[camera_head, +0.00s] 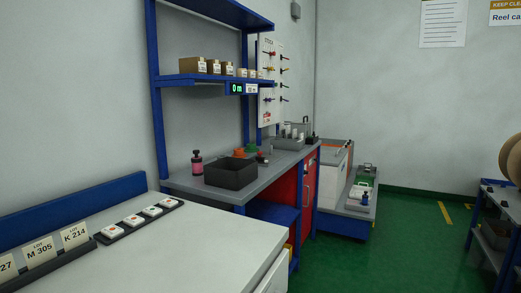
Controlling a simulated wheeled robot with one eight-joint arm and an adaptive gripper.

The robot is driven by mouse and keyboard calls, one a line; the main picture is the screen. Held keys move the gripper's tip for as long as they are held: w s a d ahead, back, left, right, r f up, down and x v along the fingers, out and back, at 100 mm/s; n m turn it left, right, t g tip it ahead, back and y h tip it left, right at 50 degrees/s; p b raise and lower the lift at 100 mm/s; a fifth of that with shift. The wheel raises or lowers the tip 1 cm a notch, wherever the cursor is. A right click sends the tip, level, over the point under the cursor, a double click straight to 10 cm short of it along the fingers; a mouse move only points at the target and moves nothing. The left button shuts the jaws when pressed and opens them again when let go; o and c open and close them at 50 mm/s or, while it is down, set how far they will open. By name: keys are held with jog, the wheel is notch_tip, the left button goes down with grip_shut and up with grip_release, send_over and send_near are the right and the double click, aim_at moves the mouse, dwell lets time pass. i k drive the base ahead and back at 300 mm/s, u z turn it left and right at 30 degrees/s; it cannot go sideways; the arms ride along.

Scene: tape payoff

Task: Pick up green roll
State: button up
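My gripper is not in this view.
A white-topped counter (190,240) with label cards fills the near left. A pink bottle (197,163) stands left of the dark box. A blue-framed shelf (205,78) overhangs the bench. Green floor (380,255) is clear between the bench and a right-hand rack (495,235).

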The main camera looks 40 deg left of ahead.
aim_at(252, 148)
jog(key=u, duration=0.15)
jog(key=i, duration=1.1)
jog(key=u, duration=0.6)
jog(key=i, duration=1)
jog(key=u, duration=1.15)
jog(key=i, duration=0.75)
jog(key=u, duration=0.55)
